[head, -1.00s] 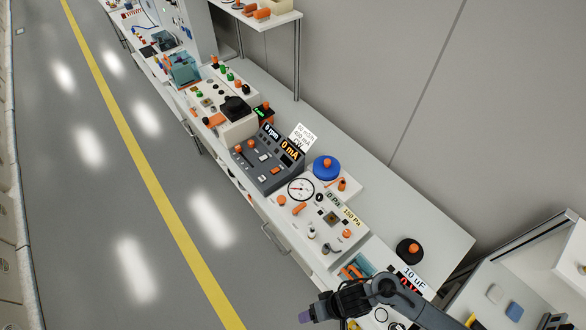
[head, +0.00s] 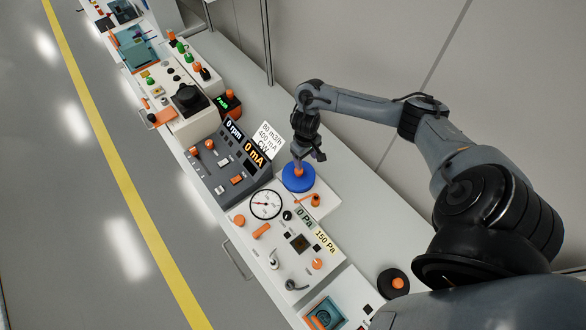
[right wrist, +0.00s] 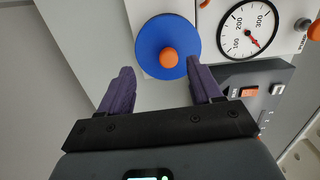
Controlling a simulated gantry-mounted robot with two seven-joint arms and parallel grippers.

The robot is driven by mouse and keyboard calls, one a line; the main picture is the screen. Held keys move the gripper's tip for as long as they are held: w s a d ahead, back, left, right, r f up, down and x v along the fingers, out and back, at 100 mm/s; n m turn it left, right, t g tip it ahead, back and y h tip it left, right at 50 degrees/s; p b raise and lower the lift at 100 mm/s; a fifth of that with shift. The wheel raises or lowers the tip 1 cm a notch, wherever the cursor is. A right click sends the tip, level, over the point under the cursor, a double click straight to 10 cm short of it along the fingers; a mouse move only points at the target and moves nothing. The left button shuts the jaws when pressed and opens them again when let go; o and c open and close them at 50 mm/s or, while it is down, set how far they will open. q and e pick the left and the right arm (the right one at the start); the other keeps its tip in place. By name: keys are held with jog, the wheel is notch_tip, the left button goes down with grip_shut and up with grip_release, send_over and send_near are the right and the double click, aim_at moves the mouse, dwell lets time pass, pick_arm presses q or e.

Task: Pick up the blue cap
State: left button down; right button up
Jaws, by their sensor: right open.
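The blue cap (head: 297,181) is a round blue disc with an orange knob on top. It sits on a white box on the counter, right of the grey console. My right gripper (head: 304,158) is just above it, pointing down, and partly covers it in the head view. In the right wrist view the cap (right wrist: 150,42) lies beyond the fingertips, with its orange knob (right wrist: 168,58) between the two purple fingers of my gripper (right wrist: 160,66). The fingers are apart with nothing held. My left gripper is out of view.
A grey console (head: 229,165) with lit displays and orange knobs stands left of the cap. A white panel with a dial gauge (head: 265,205) stands in front. A black disc with an orange knob (head: 397,283) lies at lower right. The wall is behind.

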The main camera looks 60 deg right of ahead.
jog(key=w, duration=0.2)
jog(key=b, duration=0.2)
send_over(299, 174)
jog(key=d, duration=0.2)
jog(key=f, duration=0.3)
jog(key=shift+w+a+f+t, duration=0.2)
jog(key=shift+w+f+t, duration=0.05)
jog(key=shift+w+t, duration=0.1)
jog(key=shift+f, duration=0.65)
jog(key=shift+w+a+f, duration=0.1)
jog(key=shift+f, duration=2.2)
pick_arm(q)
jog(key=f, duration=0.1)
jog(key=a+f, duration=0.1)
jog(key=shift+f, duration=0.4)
pick_arm(e)
jog(key=c, duration=0.4)
grip_shut()
